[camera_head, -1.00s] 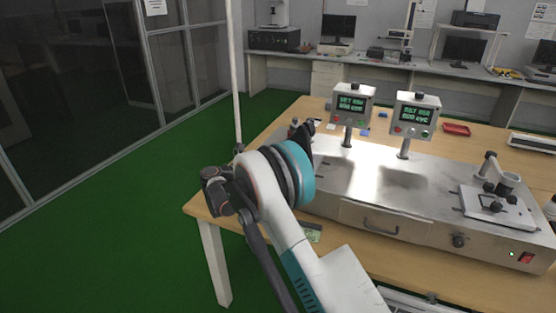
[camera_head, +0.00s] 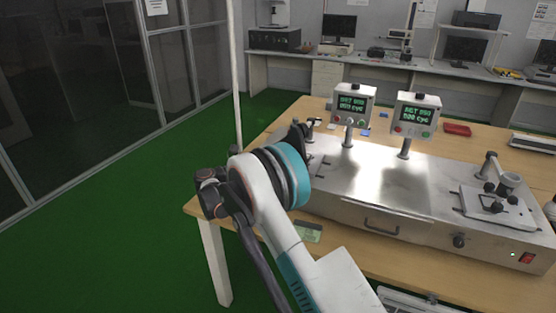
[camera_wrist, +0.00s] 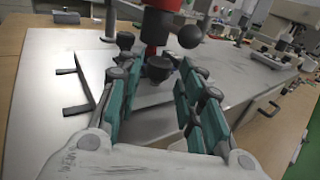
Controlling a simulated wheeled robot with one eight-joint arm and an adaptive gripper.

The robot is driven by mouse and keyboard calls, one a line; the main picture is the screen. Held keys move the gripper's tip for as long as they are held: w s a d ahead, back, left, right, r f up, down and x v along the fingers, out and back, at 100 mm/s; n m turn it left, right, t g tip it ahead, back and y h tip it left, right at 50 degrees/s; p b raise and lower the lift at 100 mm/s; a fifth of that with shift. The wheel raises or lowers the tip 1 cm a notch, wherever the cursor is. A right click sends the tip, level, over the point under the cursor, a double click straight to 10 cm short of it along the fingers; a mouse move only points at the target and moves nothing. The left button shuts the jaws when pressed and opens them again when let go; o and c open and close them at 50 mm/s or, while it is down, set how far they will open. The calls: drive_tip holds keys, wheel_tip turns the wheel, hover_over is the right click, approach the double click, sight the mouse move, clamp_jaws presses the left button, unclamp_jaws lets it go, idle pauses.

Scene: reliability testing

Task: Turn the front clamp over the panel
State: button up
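In the wrist view my gripper (camera_wrist: 155,72) is open, with its teal-padded fingers spread on either side of a dark knob (camera_wrist: 160,68). Whether they touch it is unclear. Another black clamp knob (camera_wrist: 125,40) stands at the panel's far side. The grey panel (camera_wrist: 97,72) lies on the steel test bench (camera_wrist: 45,60). Which knob belongs to the front clamp is unclear. In the head view my arm hides most of this station; a small clamp part (camera_head: 313,122) shows beyond it.
Two control boxes with green screens, left (camera_head: 352,105) and right (camera_head: 415,115), stand behind the station. A second panel (camera_head: 482,207) with clamps sits at the bench's right. A red tray (camera_head: 457,129) lies on the wooden table. The bench middle is clear.

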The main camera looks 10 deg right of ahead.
drive_tip(key=v, duration=0.9)
drive_tip(key=shift+a, duration=0.35)
drive_tip(key=shift+s, duration=0.15)
